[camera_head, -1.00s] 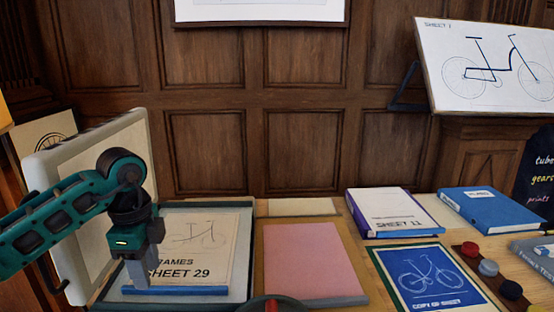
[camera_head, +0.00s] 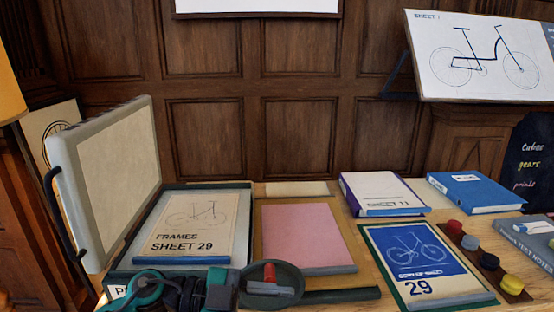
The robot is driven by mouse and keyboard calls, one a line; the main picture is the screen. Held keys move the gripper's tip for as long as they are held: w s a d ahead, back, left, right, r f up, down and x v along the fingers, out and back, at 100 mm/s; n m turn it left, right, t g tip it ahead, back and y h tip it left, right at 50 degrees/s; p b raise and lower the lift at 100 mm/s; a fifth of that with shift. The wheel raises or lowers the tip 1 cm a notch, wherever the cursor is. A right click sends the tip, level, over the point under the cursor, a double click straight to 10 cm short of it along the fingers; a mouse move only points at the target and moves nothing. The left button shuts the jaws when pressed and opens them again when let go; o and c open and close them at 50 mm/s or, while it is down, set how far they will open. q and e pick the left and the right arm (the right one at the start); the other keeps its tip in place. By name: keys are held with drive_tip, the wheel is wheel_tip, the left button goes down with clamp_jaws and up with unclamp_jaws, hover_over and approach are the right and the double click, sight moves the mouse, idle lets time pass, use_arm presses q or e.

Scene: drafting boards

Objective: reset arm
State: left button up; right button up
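My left arm comes in low at the bottom left, folded, with its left gripper (camera_head: 222,288) at the bottom edge, in front of the open case. It is partly cut off by the frame, and its fingers cannot be made out clearly. The open case (camera_head: 235,188) has its pale lid (camera_head: 118,172) raised at the left. Inside it lies the "FRAMES SHEET 29" folder (camera_head: 190,238) with a bicycle drawing and a blue lower edge. The gripper is apart from the folder. My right gripper is not in view.
A dark oval dish with a red-handled item (camera_head: 270,275) sits right beside the gripper. A pink board (camera_head: 305,235), a blue bicycle print (camera_head: 425,255), a "SHEET 11" binder (camera_head: 385,190), a blue binder (camera_head: 478,190) and coloured knobs (camera_head: 490,262) fill the table rightward.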

use_arm(q)
drive_tip(key=w+a+f+n+t+y, duration=0.1)
drive_tip(key=a+f+n+t+y, duration=0.35)
drive_tip(key=n+t, duration=0.4)
drive_tip(key=w+a+f+n+t+y, duration=0.1)
drive_tip(key=a+f+n+t+y, duration=0.3)
drive_tip(key=n+t, duration=0.45)
drive_tip(key=s+a+f+n+g+y, duration=0.2)
drive_tip(key=s+a+f+g+y, duration=0.1)
drive_tip(key=s+f, duration=0.3)
drive_tip(key=s+a+f+n+g+y, duration=0.2)
drive_tip(key=s+a+f, duration=0.3)
drive_tip(key=f, duration=0.5)
drive_tip(key=shift+s+a+g+y, duration=0.4)
drive_tip(key=shift+s+g+y, duration=0.15)
drive_tip(key=shift+y, duration=0.2)
drive_tip(key=shift+d, duration=0.1)
